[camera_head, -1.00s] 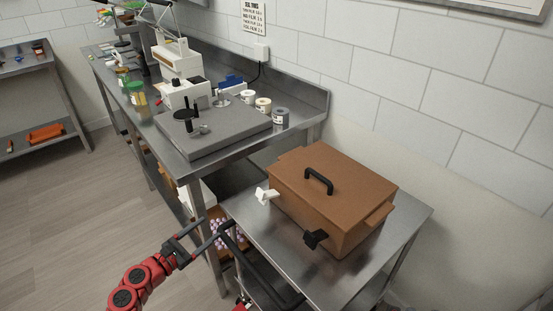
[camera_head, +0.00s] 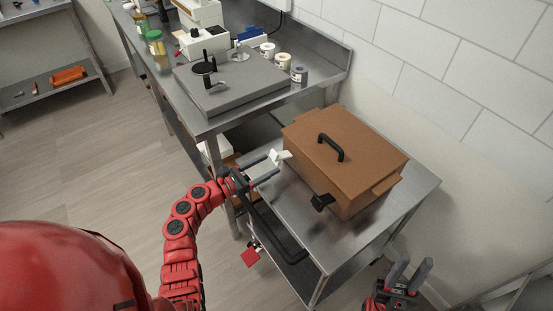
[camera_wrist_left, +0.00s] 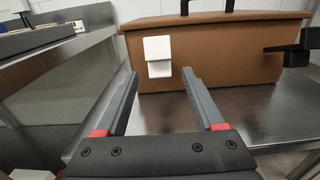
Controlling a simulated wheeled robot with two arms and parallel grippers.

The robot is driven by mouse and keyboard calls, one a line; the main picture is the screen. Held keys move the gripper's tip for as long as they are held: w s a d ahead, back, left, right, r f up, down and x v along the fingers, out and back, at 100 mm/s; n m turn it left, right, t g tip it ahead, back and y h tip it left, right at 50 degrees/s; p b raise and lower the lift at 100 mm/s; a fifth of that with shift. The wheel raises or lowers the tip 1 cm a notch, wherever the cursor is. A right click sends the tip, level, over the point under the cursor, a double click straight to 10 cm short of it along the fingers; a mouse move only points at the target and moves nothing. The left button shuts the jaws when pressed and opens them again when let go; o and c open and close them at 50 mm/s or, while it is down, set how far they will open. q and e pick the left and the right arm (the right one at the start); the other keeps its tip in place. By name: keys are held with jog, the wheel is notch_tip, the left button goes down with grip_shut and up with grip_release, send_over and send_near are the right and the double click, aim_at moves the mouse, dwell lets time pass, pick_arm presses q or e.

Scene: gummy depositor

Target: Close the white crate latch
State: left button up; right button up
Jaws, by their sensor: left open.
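The brown crate (camera_head: 345,160) with a black top handle sits on a low metal cart. Its white latch (camera_head: 281,156) sticks out from the left part of its front side. In the left wrist view the white latch (camera_wrist_left: 158,55) is straight ahead, beyond the fingertips and a little above them. A black latch (camera_head: 322,202) is further right on the same side. My left gripper (camera_head: 272,167) is open and empty, just in front of the white latch and apart from the crate. My right gripper (camera_head: 409,272) is open and empty at the lower right, beyond the cart's right side.
The cart (camera_head: 285,225) has a black push handle (camera_head: 270,225) at its near left, below my left gripper. A steel workbench (camera_head: 215,122) with a grey plate, jars and a white machine stands behind to the left. The cart top before the crate is clear.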

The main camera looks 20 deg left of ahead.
aim_at(277, 161)
pick_arm(q)
jog(key=shift+x, duration=2.15)
grip_shut()
